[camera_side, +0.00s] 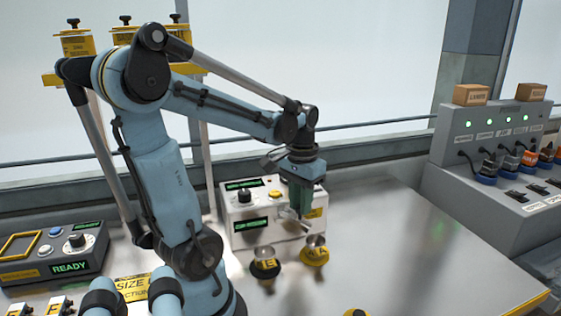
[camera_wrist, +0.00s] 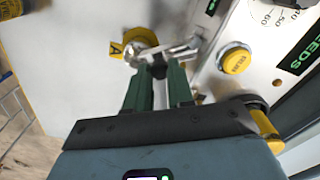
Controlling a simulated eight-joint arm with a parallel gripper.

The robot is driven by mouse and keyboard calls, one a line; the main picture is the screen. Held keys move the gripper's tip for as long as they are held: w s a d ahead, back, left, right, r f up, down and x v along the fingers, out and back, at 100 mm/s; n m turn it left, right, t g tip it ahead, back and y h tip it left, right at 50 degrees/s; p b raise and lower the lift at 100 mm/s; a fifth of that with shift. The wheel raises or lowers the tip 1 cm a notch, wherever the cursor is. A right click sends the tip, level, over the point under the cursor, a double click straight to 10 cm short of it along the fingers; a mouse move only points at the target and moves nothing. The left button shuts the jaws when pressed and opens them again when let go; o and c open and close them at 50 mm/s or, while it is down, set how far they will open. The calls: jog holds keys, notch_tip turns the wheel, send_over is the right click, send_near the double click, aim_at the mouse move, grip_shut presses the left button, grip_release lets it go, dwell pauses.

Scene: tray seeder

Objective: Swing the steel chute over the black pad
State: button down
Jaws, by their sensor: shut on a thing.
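My gripper (camera_side: 303,208), with green fingers, points down in front of the white seeder box. It is shut on the steel chute (camera_side: 289,213). In the wrist view the fingertips (camera_wrist: 159,68) close on a dark part at the chute's near side, and the shiny chute (camera_wrist: 182,50) runs from the box toward the yellow pad (camera_wrist: 143,36), marked A. In the side view the black pad (camera_side: 265,270) lies left of the yellow pad (camera_side: 314,258), and each bears a small metal cup. The black pad is not clear in the wrist view. The fingers partly hide the chute.
The seeder box (camera_side: 240,213) has a yellow button (camera_side: 275,194) and green displays. A control box reading READY (camera_side: 70,268) stands at left. A grey console (camera_side: 490,150) with plugs stands at right. The steel table (camera_side: 400,240) is clear between the pads and console.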

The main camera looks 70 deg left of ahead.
aim_at(273, 204)
jog(key=shift+d, duration=0.1)
jog(key=shift+s+m, duration=1.1)
jog(key=shift+m, duration=1.75)
jog(key=shift+s+m, duration=1.1)
jog(key=shift+m, duration=1.7)
jog(key=shift+s+m, duration=1.1)
jog(key=shift+m, duration=1.75)
jog(key=c, duration=1)
grip_release()
jog(key=shift+r, duration=0.1)
notch_tip(273, 204, up, 12)
jog(key=shift+f, duration=0.1)
